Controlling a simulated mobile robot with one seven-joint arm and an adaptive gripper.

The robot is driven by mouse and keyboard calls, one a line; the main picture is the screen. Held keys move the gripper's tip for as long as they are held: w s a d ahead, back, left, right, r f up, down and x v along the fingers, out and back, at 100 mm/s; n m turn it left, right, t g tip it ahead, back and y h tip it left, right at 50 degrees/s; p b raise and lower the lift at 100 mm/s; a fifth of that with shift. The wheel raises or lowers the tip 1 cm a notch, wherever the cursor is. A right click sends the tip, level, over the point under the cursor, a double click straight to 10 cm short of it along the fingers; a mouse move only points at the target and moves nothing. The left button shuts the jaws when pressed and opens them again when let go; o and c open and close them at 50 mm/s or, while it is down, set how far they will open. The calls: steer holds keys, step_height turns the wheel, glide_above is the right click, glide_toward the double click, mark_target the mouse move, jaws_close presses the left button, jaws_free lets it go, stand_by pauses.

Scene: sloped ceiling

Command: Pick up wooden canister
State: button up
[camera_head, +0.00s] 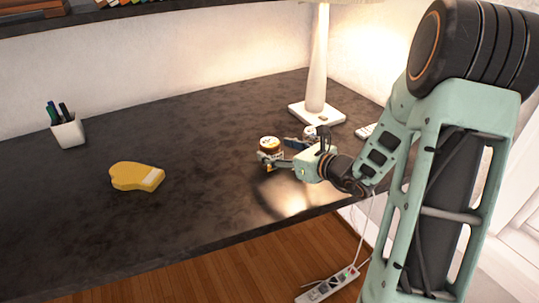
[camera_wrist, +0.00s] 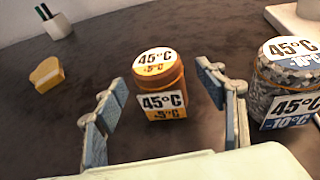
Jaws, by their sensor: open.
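The wooden canister (camera_head: 269,145) is a small orange-brown jar with white labels, upright on the dark desk. In the wrist view the wooden canister (camera_wrist: 158,80) stands ahead of and between the two fingers, with labels reading 45°C and -5°C. My gripper (camera_head: 272,158) is open and low over the desk at the canister.
A grey stone-patterned canister (camera_wrist: 288,80) stands just right of the right finger; it also shows in the head view (camera_head: 309,131). A lamp base (camera_head: 317,115) is behind. A yellow mitt-shaped object (camera_head: 137,177) and pen cup (camera_head: 68,131) are left, with clear desk between.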

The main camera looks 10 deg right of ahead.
steer(key=x, duration=0.3)
steer(key=shift+w+a+f, duration=0.1)
steer(key=shift+w+a, duration=0.1)
steer(key=shift+w, duration=0.05)
steer(key=c, duration=1.4)
steer(key=shift+o, duration=0.2)
